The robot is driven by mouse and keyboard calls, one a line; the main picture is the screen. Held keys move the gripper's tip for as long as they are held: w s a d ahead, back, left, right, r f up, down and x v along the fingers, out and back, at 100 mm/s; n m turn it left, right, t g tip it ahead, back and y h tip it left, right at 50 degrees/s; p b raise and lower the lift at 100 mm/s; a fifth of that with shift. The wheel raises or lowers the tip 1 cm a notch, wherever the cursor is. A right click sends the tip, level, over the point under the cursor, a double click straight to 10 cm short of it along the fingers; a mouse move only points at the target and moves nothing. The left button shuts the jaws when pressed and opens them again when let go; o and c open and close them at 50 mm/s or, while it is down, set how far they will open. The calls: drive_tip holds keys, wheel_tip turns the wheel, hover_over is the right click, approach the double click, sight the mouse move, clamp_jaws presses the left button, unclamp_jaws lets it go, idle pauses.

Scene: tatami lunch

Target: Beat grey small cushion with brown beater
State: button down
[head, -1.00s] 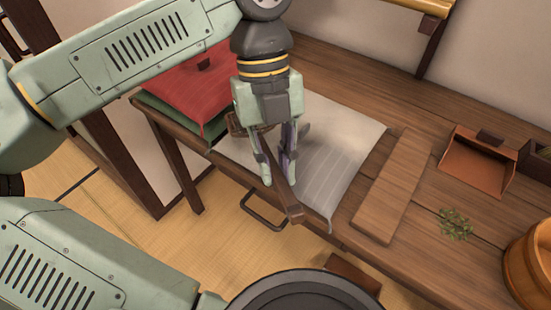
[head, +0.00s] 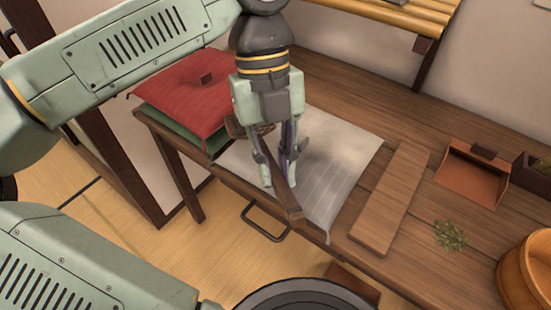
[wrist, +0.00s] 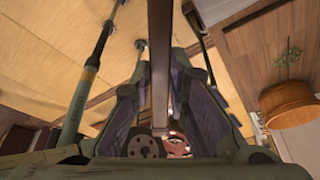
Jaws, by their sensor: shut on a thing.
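The grey small cushion (head: 342,165) lies flat on the wooden table, with pale stripes and a darker smudge near its middle. My gripper (head: 279,178) is above its left part, shut on the brown beater (head: 292,207). The beater's handle sticks out toward the table's front edge, and its wider head (head: 238,127) shows behind the fingers near the red cushion. I cannot tell whether the beater touches the grey cushion. In the wrist view the beater (wrist: 160,65) is a dark bar between my padded fingers (wrist: 165,85); the grey cushion cannot be made out there.
A red cushion (head: 180,95) lies on a green one (head: 185,128) at the table's left end. Right of the grey cushion are a wooden board (head: 392,200), an orange-brown dustpan (head: 470,178), a leafy sprig (head: 450,236) and a wooden bucket (head: 525,285). The table's back is clear.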

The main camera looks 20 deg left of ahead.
wheel_tip(320, 180, down, 6)
drive_tip(key=b, duration=0.3)
wheel_tip(320, 180, up, 11)
drive_tip(key=p, duration=0.8)
drive_tip(key=shift+r, duration=0.1)
drive_tip(key=shift+f, duration=0.2)
